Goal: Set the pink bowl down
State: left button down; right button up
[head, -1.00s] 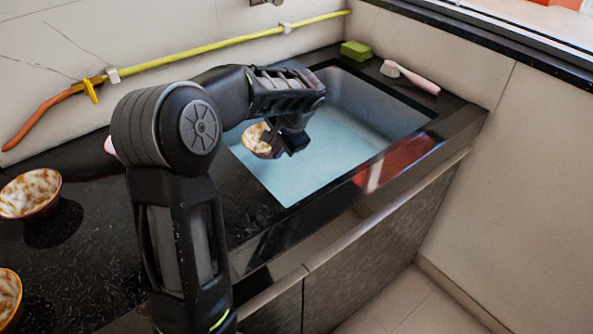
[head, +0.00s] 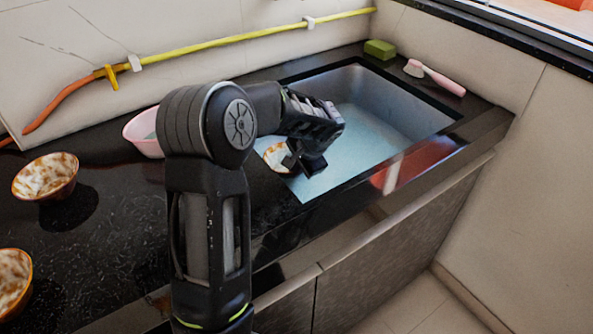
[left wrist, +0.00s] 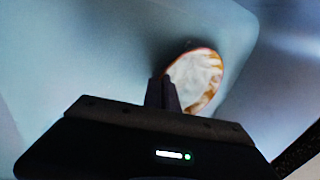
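The pink bowl (head: 141,133) stands upright on the dark counter behind my left arm, which hides its right part. No gripper touches it. My left gripper (head: 292,164) is over the sink, shut on the rim of a stained white and brown bowl (head: 275,157). In the left wrist view the closed fingers (left wrist: 163,92) meet the edge of this stained bowl (left wrist: 198,78), with the pale blue sink behind. My right gripper is not in view.
The sink (head: 378,116) is set in the counter (head: 110,235). Two more stained bowls, one (head: 45,176) and another (head: 12,282), stand at the left. A green sponge (head: 380,49) and a pink-handled brush (head: 435,77) lie at the sink's back corner.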

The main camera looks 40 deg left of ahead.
pick_arm(q)
jog(key=shift+r, duration=0.1)
jog(key=shift+f, duration=0.25)
jog(key=c, duration=1.7)
grip_release()
jog(key=shift+r, duration=0.1)
jog(key=shift+r, duration=0.1)
jog(key=shift+r, duration=0.2)
jog(key=p+v, duration=0.2)
jog(key=v, duration=0.9)
jog(key=shift+s+d+r, duration=0.1)
jog(key=shift+d+r, duration=0.15)
jog(key=shift+r, duration=0.05)
